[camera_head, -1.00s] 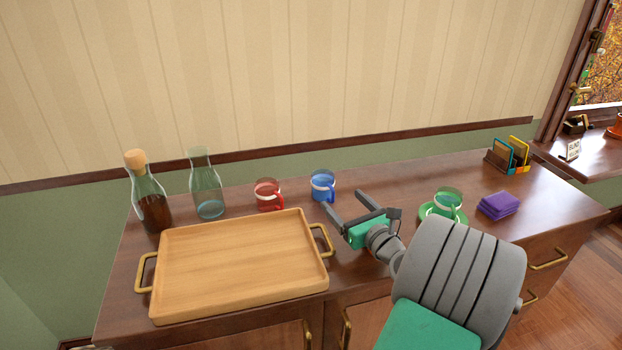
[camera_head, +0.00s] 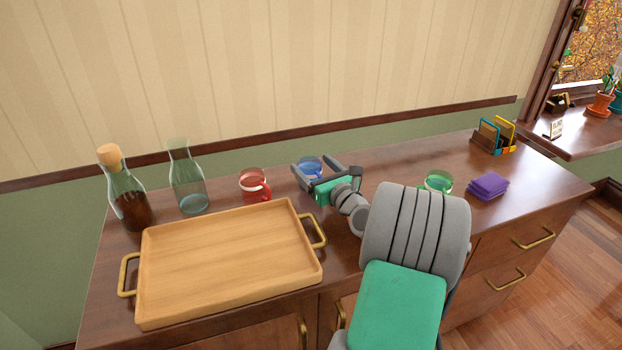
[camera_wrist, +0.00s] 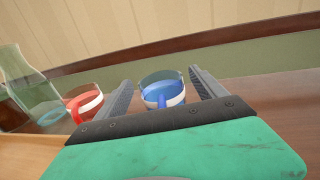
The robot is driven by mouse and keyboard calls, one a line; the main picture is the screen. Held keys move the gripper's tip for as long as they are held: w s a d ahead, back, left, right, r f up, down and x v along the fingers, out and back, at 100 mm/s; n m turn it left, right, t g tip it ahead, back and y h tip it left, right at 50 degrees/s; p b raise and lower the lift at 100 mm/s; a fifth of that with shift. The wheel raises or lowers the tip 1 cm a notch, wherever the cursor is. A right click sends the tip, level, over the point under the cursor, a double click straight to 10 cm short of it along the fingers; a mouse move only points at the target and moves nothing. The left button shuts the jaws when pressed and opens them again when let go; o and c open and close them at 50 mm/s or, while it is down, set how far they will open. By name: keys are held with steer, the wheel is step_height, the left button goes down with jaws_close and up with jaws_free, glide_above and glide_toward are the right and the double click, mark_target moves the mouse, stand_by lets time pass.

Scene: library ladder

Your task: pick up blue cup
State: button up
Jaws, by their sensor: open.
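The blue cup (camera_head: 311,166) stands on the wooden counter near the wall, partly hidden behind my gripper in the head view. In the wrist view the blue cup (camera_wrist: 162,90) has a white band, and its handle points toward me. My gripper (camera_head: 315,170) is open, with its fingers on either side of the cup. In the wrist view my gripper (camera_wrist: 160,88) has a finger to the left and one to the right of the cup. I cannot tell whether either finger touches it.
A red cup (camera_head: 254,184) stands just left of the blue cup. A wooden tray (camera_head: 230,262) lies in front. A carafe (camera_head: 187,180) and a corked bottle (camera_head: 122,190) stand at left. A green cup (camera_head: 438,181) and purple napkins (camera_head: 487,186) are at right.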

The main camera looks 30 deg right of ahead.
steer(key=c, duration=1.5)
steer(key=shift+c, duration=0.6)
steer(key=shift+r, duration=0.1)
